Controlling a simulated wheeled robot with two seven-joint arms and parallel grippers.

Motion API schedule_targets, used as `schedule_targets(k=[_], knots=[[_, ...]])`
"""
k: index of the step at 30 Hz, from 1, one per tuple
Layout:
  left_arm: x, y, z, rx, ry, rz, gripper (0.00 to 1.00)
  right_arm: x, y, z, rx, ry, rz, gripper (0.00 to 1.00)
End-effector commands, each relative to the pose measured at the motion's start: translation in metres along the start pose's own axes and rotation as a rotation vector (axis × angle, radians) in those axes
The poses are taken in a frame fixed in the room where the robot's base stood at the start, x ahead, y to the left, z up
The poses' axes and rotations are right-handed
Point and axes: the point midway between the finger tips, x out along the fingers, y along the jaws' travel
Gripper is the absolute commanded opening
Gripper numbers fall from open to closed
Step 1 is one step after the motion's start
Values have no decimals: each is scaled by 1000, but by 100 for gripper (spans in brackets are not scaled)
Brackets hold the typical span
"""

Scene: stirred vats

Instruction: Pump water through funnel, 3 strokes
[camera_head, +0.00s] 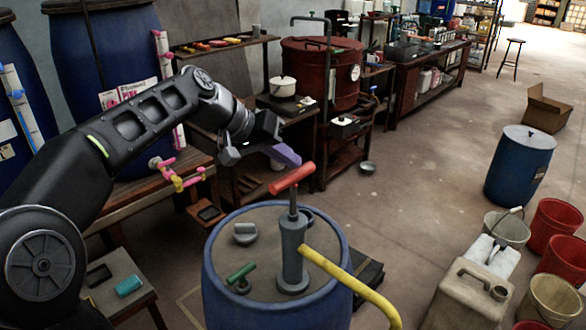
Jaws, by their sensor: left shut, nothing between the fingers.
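A grey hand pump (292,250) stands upright on the lid of a blue drum (228,290) in the front middle. Its red T-handle (292,178) is up on a thin rod, tilted in the picture. A yellow spout (350,287) runs from the pump down to the right; its end is cut off by the frame's bottom. My left gripper (268,152) is shut and empty, above and to the left of the red handle, apart from it. I cannot make out a funnel. My right gripper is not in view.
A green-handled fitting (241,276) and a grey cap (245,233) sit on the drum lid. A beige jerrycan (468,298), red buckets (556,219) and another blue drum (520,165) stand at the right. A red vat (318,75) stands behind. The middle floor is clear.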

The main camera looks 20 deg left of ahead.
Motion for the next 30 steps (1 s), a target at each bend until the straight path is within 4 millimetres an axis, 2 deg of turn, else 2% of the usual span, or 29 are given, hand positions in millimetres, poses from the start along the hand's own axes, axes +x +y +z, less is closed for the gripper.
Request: schedule_targets(k=[18,30], knots=[[-40,29,-29,0,0,0,0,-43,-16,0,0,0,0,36],[-42,30,-30,0,0,0,0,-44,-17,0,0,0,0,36]])
